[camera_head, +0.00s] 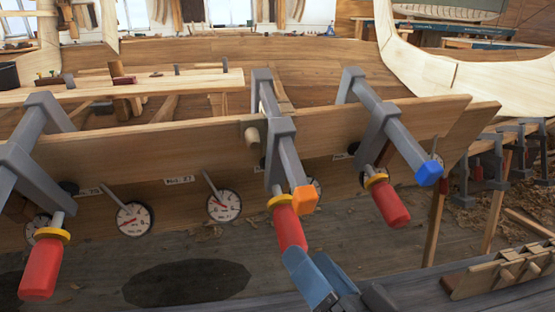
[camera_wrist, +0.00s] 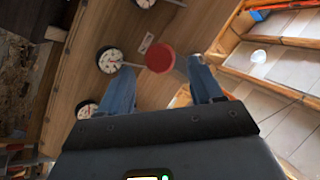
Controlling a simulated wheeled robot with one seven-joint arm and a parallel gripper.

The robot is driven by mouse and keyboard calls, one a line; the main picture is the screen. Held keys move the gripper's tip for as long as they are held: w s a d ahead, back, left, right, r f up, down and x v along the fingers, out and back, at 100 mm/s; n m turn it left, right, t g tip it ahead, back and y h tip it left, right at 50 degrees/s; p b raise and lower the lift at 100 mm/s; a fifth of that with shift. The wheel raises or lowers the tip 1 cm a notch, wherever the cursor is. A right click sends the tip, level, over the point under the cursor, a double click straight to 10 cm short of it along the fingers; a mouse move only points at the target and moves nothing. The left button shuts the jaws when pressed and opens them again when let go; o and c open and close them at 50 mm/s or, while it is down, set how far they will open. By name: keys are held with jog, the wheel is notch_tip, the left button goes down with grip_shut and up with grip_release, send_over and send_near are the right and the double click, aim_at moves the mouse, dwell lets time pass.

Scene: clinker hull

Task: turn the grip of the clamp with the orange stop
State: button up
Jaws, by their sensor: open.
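The clamp with the orange stop (camera_head: 304,199) sits on the plank edge, mid-right in the head view. Its grey bar (camera_head: 285,150) slopes down to the stop. Its red grip (camera_head: 289,230) hangs under a yellow collar (camera_head: 282,201). My gripper (camera_head: 310,262) is open at the lower end of this grip, its blue fingers partly overlapping it in the picture. In the wrist view, a round red grip end (camera_wrist: 160,58) shows between the open fingertips of my gripper (camera_wrist: 160,75). Whether a finger touches it I cannot tell.
To the right is a clamp with a blue stop (camera_head: 429,173) and red grip (camera_head: 390,204). At far left is another clamp with a red grip (camera_head: 40,268). Dial gauges (camera_head: 224,206) line the lower plank. A dark beam (camera_head: 430,290) runs along the bottom right.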

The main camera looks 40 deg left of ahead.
aim_at(290, 235)
jog(key=shift+w+a+r+n+t+h+p, duration=0.15)
jog(key=shift+w+a+n+t+h+p, duration=0.2)
jog(key=shift+a+n+t+h+p, duration=0.9)
jog(key=shift+w+a+r+n+y+p, duration=0.3)
jog(key=shift+a+n+p, duration=0.35)
jog(key=shift+p, duration=1.45)
jog(key=shift+w+a+n+t+h+p, duration=0.4)
jog(key=shift+a+n+t+h+p, duration=0.5)
jog(key=shift+p, duration=0.75)
jog(key=shift+a+g+y, duration=0.15)
jog(key=shift+g+y, duration=0.1)
jog(key=shift+c, duration=0.4)
jog(key=c, duration=0.9)
